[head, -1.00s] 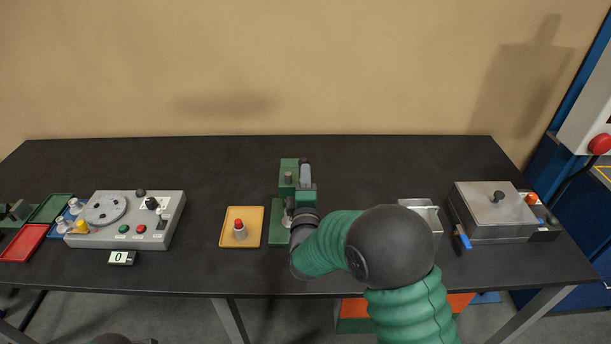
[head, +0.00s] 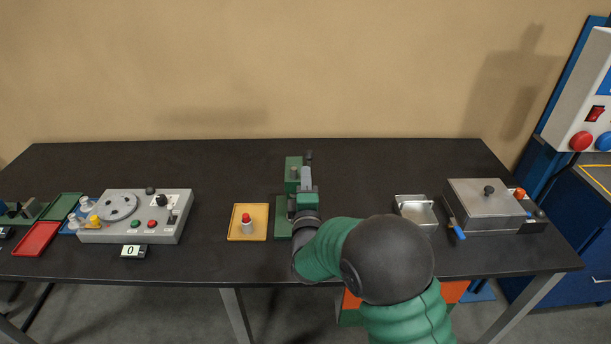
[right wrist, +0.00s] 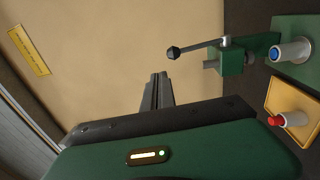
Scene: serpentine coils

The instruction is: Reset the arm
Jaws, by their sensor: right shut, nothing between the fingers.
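My right gripper (head: 305,178) is shut and empty, reaching over the green lever fixture (head: 283,231) at the table's middle. In the right wrist view its two grey fingers (right wrist: 157,90) are together and point at the bare wall. The fixture's green block with a black-knobbed lever (right wrist: 230,60) stands to the right of the fingers there, apart from them. A blue-topped cylinder (right wrist: 291,52) stands on the green plate. In the head view my arm hides part of the fixture. My left gripper is not in view.
A yellow tray (head: 233,235) with a red-topped cylinder (head: 247,226) lies left of the fixture. A grey control box (head: 100,236) stands further left. A metal bin (head: 415,209) and a lidded metal box (head: 470,195) stand right. The table's back strip is clear.

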